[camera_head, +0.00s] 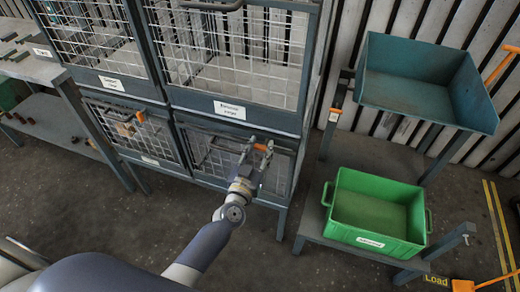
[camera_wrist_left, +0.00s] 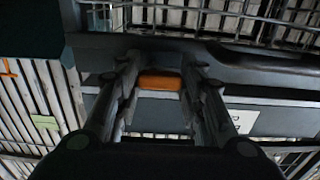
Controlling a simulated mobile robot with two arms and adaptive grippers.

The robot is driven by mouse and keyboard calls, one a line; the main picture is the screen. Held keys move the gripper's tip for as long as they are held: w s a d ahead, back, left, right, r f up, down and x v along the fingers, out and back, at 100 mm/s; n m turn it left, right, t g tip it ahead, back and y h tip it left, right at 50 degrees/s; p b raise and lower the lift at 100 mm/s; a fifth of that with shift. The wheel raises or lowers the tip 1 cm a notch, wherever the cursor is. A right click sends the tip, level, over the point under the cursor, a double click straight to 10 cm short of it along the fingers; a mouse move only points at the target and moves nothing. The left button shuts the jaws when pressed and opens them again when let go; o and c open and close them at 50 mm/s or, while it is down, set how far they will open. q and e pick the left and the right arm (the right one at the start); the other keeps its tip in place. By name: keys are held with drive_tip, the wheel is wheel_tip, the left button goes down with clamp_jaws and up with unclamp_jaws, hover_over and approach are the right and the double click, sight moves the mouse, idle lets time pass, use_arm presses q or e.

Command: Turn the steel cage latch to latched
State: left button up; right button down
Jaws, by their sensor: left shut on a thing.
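The steel cage (camera_head: 205,160) is a dark-framed wire mesh cage with several doors. Its orange latch (camera_head: 261,147) shows at the lower right door, partly hidden by my left gripper (camera_head: 258,147). In the left wrist view the orange latch handle (camera_wrist_left: 160,83) lies crosswise between the two fingers of my left gripper (camera_wrist_left: 160,66). The gripper is shut on it. The latch's exact turn against the door frame is hard to tell. My right gripper is not in view.
Another orange latch (camera_head: 139,116) is on the lower left door. A green bin (camera_head: 372,238) stands on a low stand at the right. A teal tray (camera_head: 410,98) is raised behind it. A workbench (camera_head: 35,72) stands at the left. The floor before the cage is open.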

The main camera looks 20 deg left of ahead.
use_arm(q)
drive_tip(key=n, duration=0.6)
drive_tip(key=n+b, duration=0.1)
drive_tip(key=n, duration=0.4)
drive_tip(key=f+n+b, duration=0.1)
drive_tip(key=n, duration=0.5)
drive_tip(key=shift+d+n, duration=0.3)
drive_tip(key=shift+d, duration=0.1)
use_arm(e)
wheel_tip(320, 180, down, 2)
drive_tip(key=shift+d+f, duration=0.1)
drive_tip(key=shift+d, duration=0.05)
use_arm(q)
drive_tip(key=shift+r, duration=0.1)
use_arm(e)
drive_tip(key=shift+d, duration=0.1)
use_arm(q)
drive_tip(key=o, duration=1.1)
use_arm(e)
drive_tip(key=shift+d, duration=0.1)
use_arm(q)
drive_tip(key=shift+s, duration=0.1)
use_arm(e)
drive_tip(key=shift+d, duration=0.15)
use_arm(q)
drive_tip(key=s, duration=1.1)
drive_tip(key=shift+s+a, duration=0.2)
drive_tip(key=shift+s, duration=0.2)
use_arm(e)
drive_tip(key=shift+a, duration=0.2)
